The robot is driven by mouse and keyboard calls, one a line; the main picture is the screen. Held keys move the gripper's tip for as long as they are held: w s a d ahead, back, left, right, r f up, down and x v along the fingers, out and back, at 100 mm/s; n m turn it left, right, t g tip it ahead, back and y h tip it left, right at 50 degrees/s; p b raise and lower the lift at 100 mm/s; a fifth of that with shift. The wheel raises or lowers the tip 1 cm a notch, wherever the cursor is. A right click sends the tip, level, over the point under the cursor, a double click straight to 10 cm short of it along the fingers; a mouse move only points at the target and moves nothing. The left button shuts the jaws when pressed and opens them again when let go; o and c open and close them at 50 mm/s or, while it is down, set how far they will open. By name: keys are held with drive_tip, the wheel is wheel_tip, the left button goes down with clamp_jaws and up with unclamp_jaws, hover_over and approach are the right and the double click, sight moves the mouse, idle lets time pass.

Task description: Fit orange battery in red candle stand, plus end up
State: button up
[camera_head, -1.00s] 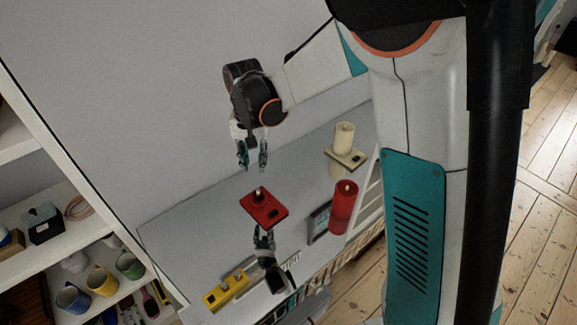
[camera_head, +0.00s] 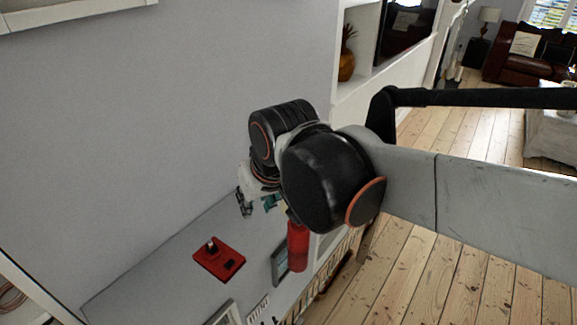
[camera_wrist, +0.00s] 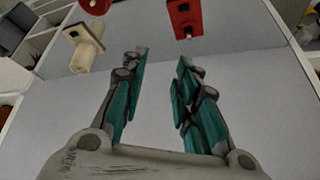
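The red candle stand (camera_head: 226,265) is a flat red plate on the grey tabletop, with a small upright post near one end and a dark patch on it. It also shows at the top of the wrist view (camera_wrist: 181,8). My gripper (camera_head: 256,203) is above the tabletop, up and to the right of the stand in the head view, partly hidden by my wrist. In the wrist view my gripper (camera_wrist: 163,58) has its teal fingers apart with nothing between them. I cannot make out an orange battery in any view now.
A red candle (camera_head: 298,250) stands right of the red stand. A cream candle (camera_wrist: 87,52) on a cream stand (camera_wrist: 76,32) shows in the wrist view. A dark-framed object (camera_head: 279,262) is beside the red candle. Grey tabletop (camera_head: 150,275) lies clear left of the red stand.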

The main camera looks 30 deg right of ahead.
drive_tip(key=shift+n+t, duration=0.5)
drive_tip(key=shift+t, duration=0.4)
drive_tip(key=s, duration=0.1)
drive_tip(key=s+d, duration=0.1)
drive_tip(key=s, duration=0.1)
drive_tip(key=s+d, duration=0.1)
drive_tip(key=s, duration=0.1)
drive_tip(key=shift+s+f, duration=0.25)
